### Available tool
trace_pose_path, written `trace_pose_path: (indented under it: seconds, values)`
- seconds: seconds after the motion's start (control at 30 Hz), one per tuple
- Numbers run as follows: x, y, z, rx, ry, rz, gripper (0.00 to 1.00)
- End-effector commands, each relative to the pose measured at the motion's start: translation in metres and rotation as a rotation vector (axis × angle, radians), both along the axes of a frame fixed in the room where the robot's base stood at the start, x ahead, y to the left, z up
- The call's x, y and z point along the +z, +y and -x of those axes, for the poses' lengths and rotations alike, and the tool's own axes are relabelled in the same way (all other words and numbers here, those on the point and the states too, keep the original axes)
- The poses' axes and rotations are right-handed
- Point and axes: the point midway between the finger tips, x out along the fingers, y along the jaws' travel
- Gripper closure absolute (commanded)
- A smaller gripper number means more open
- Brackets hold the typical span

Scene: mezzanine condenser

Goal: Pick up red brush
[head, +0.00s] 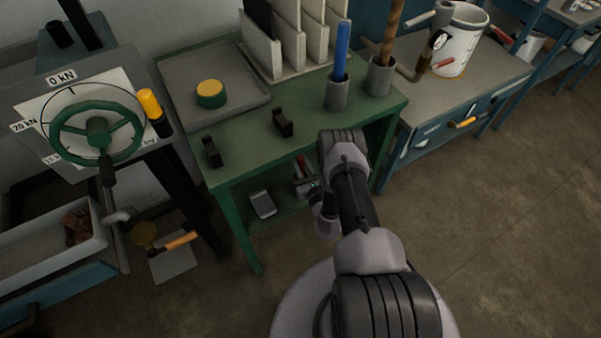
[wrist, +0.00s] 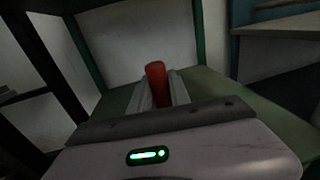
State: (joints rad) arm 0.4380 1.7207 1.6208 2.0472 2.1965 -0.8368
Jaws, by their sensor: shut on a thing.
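The red brush (wrist: 156,80) stands out between the two fingers of my gripper (wrist: 158,92) in the wrist view. The fingers are shut on it, one on each side. Its lower part is hidden by my gripper's body. In the head view a small red part of the brush (head: 301,163) shows beside my gripper (head: 306,182), over the lower shelf of the green table. I cannot tell whether the brush touches the shelf.
The green table's top (head: 235,141) is above my gripper, with a leg on each side. A pale flat object (head: 262,204) lies on the lower shelf (head: 284,217) to the left. A blue bench (head: 440,125) stands right. Open floor (head: 500,220) lies at right.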

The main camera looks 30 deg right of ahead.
Motion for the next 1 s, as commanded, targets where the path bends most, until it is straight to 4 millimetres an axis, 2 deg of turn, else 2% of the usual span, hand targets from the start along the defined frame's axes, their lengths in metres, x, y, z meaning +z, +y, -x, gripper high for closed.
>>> trace_pose_path:
  seconds: [0.03, 0.07, 0.37, 0.47, 0.6, 0.7, 0.83, 1.0]
  values:
    - [0.0, 0.0, 0.0, 0.0, 0.0, 0.0, 0.94]
    - [0.0, 0.0, 0.0, 0.0, 0.0, 0.0, 1.0]
    - [0.002, 0.0, 0.0, 0.0, 0.0, 0.0, 1.0]
    - [0.023, 0.0, -0.001, 0.0, -0.002, 0.0, 1.0]
    - [0.064, -0.001, -0.001, 0.0, -0.001, 0.001, 1.0]
    - [0.086, 0.0, -0.001, 0.0, -0.001, 0.001, 1.0]
    - [0.1, 0.0, 0.0, 0.0, -0.001, 0.0, 1.0]
    - [0.101, 0.0, 0.0, 0.0, 0.0, 0.0, 1.0]
